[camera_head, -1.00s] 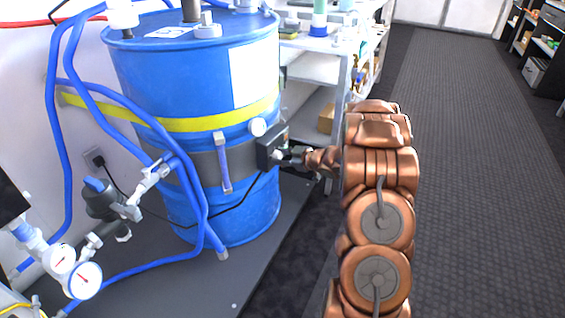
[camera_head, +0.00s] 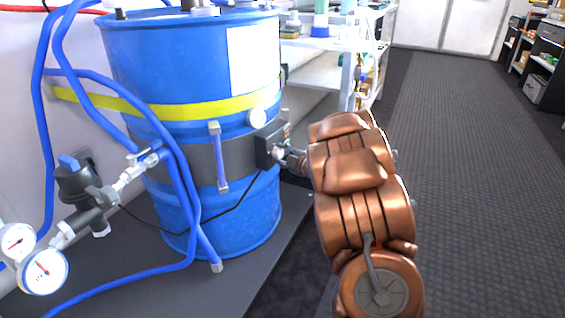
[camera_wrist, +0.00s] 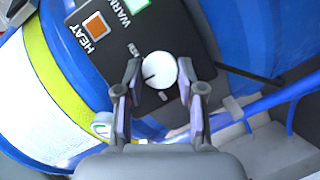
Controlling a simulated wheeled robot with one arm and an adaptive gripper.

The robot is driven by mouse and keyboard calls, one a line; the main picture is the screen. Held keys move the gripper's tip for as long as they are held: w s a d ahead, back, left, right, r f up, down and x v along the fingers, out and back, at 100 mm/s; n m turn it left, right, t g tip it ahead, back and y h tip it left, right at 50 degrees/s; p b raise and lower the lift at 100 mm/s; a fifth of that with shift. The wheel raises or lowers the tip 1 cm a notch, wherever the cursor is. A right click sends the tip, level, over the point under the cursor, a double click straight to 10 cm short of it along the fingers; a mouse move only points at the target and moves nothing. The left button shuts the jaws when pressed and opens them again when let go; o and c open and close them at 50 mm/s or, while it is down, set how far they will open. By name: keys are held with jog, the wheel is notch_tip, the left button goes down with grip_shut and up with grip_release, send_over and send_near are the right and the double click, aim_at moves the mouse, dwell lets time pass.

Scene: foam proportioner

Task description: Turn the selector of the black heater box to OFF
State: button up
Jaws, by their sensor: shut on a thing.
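The black heater box (camera_head: 268,147) is strapped to the side of the blue drum, facing right. In the wrist view, the heater box (camera_wrist: 95,65) shows an orange lamp marked HEAT (camera_wrist: 95,26) and a green lamp marked WARM. Its white round selector (camera_wrist: 159,70) has a dark pointer line toward the picture's lower left. Small marks around it are too small to read. My gripper (camera_wrist: 160,78) is shut on the selector, one finger at each side. In the head view, my copper arm reaches the box from the right and hides most of the gripper.
The blue drum (camera_head: 190,65) carries a yellow strap (camera_head: 130,105) and blue hoses. Valves and gauges (camera_head: 42,270) stand at the lower left. A shelf unit (camera_head: 345,85) is behind the drum. The dark floor on the right is open.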

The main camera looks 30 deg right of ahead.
jog(key=shift+n, duration=0.3)
jog(key=o, duration=1.1)
jog(key=shift+o, duration=0.2)
jog(key=s+r, duration=0.2)
jog(key=s, duration=0.9)
jog(key=shift+s+d, duration=0.4)
jog(key=shift+d, duration=0.05)
